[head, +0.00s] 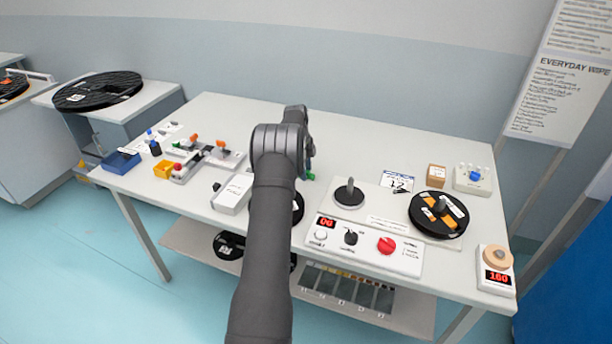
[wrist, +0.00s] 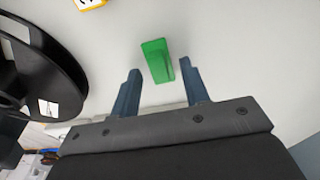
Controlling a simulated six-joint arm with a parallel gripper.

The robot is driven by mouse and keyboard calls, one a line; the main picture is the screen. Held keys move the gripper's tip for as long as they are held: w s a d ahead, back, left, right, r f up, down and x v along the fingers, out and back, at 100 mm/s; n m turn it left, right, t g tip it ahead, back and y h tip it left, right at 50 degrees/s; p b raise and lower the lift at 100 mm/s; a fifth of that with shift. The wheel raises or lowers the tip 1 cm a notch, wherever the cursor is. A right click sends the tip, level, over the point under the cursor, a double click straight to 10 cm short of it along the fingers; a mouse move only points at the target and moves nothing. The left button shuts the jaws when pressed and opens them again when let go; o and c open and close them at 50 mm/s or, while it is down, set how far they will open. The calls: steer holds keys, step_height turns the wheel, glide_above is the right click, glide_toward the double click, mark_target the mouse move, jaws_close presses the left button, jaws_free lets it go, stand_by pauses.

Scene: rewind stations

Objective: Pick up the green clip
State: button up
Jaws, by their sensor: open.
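The green clip (wrist: 156,61) lies on the white table top in the wrist view, just past the fingertips and near the line between them. My gripper (wrist: 162,80) is open, its two blue-grey fingers apart on either side of the clip's near end, with nothing held. In the head view only a small green bit of the clip (head: 310,176) shows beside my wrist. My arm hides the rest of it and the gripper's fingers there.
A black reel (wrist: 38,65) stands close at the left in the wrist view. In the head view, a control panel with a red knob (head: 386,245), a reel on a spindle (head: 453,222) and a white card (head: 397,182) are to the right. The table's back is clear.

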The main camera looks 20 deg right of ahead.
jaws_close()
